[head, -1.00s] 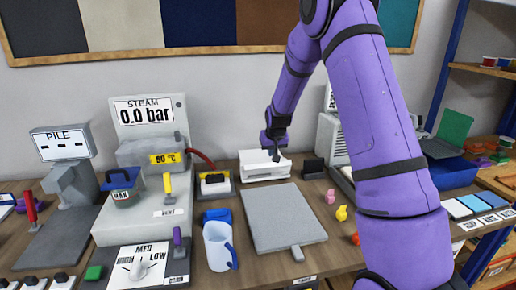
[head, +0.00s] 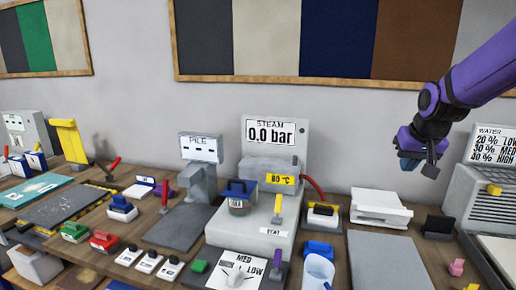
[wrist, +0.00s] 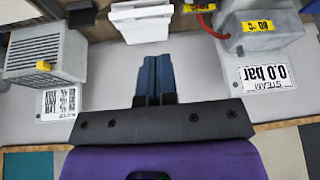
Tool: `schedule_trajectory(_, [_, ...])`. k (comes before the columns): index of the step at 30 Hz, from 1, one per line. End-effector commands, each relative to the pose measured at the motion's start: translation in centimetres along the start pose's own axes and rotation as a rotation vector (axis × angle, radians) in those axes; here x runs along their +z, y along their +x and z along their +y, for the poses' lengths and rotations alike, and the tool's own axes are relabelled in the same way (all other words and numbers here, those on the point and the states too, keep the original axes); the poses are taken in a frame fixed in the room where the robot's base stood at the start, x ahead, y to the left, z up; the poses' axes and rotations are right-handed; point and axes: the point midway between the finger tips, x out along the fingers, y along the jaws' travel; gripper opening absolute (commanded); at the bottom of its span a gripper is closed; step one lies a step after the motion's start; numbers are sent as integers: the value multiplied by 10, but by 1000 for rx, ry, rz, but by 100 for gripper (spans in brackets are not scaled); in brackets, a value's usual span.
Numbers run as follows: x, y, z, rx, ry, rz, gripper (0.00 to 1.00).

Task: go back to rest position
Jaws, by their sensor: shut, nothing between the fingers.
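My gripper (head: 411,163) is in the upper right of the head view, raised above the back of the bench in front of the wall. It is apart from everything on the bench. In the wrist view its two blue fingers (wrist: 157,76) lie side by side, shut, with nothing between them. The white tray-like box (head: 380,207) stands on the bench below and left of the gripper; it also shows in the wrist view (wrist: 140,22) ahead of the fingers.
The steam unit (head: 270,140), reading 0.0 bar, stands left of my gripper. The grey vented machine (head: 478,190) with a water sign stands to the right. A grey plate (head: 388,260) lies in front. The air around the gripper is clear.

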Motion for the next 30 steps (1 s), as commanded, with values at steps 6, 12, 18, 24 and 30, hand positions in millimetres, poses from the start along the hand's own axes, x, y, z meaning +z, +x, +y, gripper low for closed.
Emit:
schedule_trajectory(6, [51, -64, -13, -19, -39, 10, 0])
schedule_trajectory(12, [104, -108, -20, -32, -76, 16, 0])
schedule_trajectory(18, [161, -140, -23, -41, -111, 19, 0])
schedule_trajectory(24, [205, -156, -22, -46, -137, 21, 0])
schedule_trajectory(30, [222, -160, -21, -48, -147, 19, 0])
